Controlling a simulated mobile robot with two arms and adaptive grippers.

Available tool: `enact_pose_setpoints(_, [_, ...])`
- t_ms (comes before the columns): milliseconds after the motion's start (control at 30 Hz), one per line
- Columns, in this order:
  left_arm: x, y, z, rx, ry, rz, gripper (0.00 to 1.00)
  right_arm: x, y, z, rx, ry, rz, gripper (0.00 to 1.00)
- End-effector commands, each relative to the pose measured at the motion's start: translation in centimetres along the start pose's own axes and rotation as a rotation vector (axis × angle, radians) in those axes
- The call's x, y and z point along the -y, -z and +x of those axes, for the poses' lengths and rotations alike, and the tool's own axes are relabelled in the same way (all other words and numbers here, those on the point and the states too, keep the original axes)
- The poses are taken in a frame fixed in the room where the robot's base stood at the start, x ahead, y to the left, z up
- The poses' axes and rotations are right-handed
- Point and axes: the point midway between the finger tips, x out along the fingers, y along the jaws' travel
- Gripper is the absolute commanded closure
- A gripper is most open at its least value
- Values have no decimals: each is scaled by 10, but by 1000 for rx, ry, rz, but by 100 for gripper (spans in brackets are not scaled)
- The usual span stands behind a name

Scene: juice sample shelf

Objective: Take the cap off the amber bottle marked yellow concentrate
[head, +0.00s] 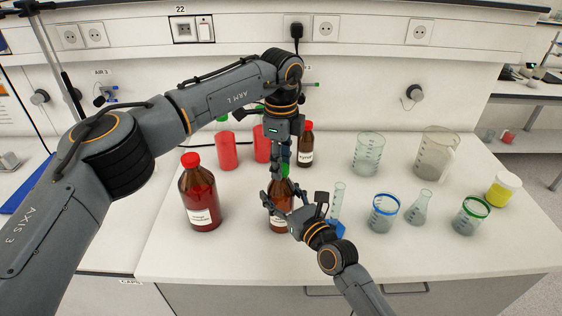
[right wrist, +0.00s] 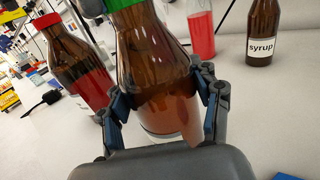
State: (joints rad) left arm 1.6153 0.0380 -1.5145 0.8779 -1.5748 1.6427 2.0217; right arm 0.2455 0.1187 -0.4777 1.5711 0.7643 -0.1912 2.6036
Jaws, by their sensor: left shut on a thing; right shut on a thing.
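An amber bottle (head: 283,187) with a green cap (head: 286,168) stands at the middle of the bench. Its white label is partly covered by my right gripper, and I cannot read it. My right gripper (head: 281,203) is shut around the bottle's body; in the right wrist view its fingers press both sides of the amber bottle (right wrist: 160,75). The green cap (right wrist: 122,4) shows at the top edge there, on the neck. My left gripper (head: 284,158) points down from above and is shut on the green cap. Its fingers partly hide the cap.
A larger red-capped brown bottle (head: 200,198) stands to the left. Red bottles (head: 227,152) and the syrup bottle (head: 306,150) are behind. The front left bench is clear.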

Motion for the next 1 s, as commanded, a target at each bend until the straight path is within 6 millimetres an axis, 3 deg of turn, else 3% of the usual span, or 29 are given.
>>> enact_pose_setpoints(1000, [0, 0, -22, 0, -1, 1, 100, 0, 1, 0, -2, 0, 0, 100])
